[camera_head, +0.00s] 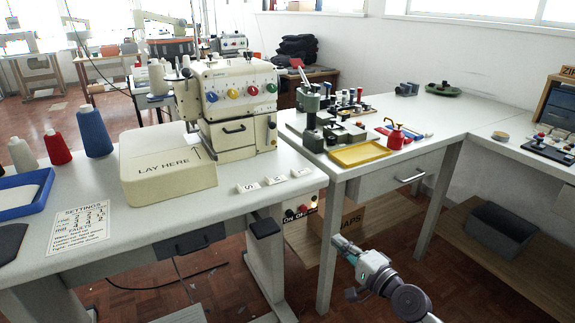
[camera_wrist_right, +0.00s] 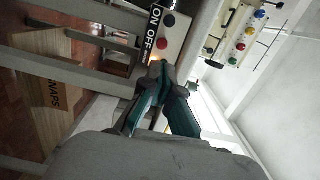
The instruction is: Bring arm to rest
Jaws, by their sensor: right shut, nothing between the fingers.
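My right gripper (camera_head: 338,240) is shut and empty. It is low in the head view, in front of the gap between the sewing table (camera_head: 90,188) and the right-hand table, with its arm coming in from the bottom right. In the right wrist view its teal fingers (camera_wrist_right: 161,68) come together at the tips. Beyond them is the ON OFF switch box (camera_wrist_right: 168,32), which also shows under the sewing table in the head view (camera_head: 300,211). I cannot tell the exact gap between fingertips and box. My left gripper is not in view.
The overlock machine (camera_head: 237,80) stands on the sewing table. A SNAPS box (camera_head: 345,218) sits on the shelf below. Table legs stand close to my right gripper.

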